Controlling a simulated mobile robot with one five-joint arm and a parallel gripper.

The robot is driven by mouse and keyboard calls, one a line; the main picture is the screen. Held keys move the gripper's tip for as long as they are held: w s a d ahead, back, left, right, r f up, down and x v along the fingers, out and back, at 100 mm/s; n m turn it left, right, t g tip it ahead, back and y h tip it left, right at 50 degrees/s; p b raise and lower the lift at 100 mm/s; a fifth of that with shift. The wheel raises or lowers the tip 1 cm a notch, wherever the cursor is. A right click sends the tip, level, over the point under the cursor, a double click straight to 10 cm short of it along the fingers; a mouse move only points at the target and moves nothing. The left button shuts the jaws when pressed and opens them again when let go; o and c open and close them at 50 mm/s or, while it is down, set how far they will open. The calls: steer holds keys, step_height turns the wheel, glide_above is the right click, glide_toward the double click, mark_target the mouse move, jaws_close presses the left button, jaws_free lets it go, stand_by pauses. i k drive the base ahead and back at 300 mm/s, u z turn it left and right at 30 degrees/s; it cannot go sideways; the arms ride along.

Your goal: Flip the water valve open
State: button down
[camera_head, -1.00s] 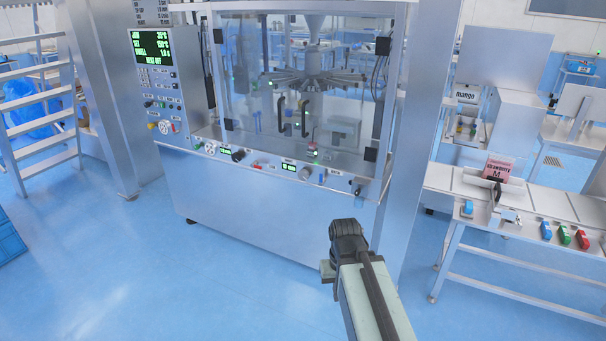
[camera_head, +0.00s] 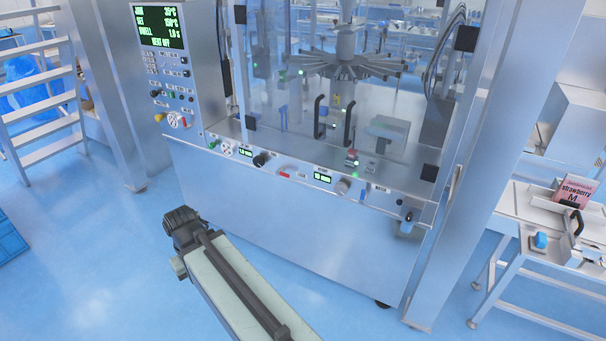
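The machine's front panel (camera_head: 250,176) carries several knobs, switches and small displays. No part is clearly labelled as the water valve at this size. A small blue-and-dark fitting (camera_head: 408,214) sits at the panel's right end. A small blue part (camera_head: 363,191) is to its left, and a red lever-like part (camera_head: 283,174) is near the middle. My arm reaches up from the bottom, and its dark joint is in front of the machine's lower left, apart from the panel in the picture. My gripper's fingers do not show.
A control box with a green-text screen (camera_head: 160,27) stands at the left. Clear guard doors with black handles (camera_head: 320,117) rise above the panel. A metal ladder (camera_head: 40,100) is far left. A bench with a strawberry pouch (camera_head: 575,192) is at right. Blue floor (camera_head: 90,270) is open at front left.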

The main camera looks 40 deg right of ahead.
mark_target(364, 195)
steer(key=u, duration=0.15)
steer(key=i, duration=1.15)
steer(key=z, duration=0.2)
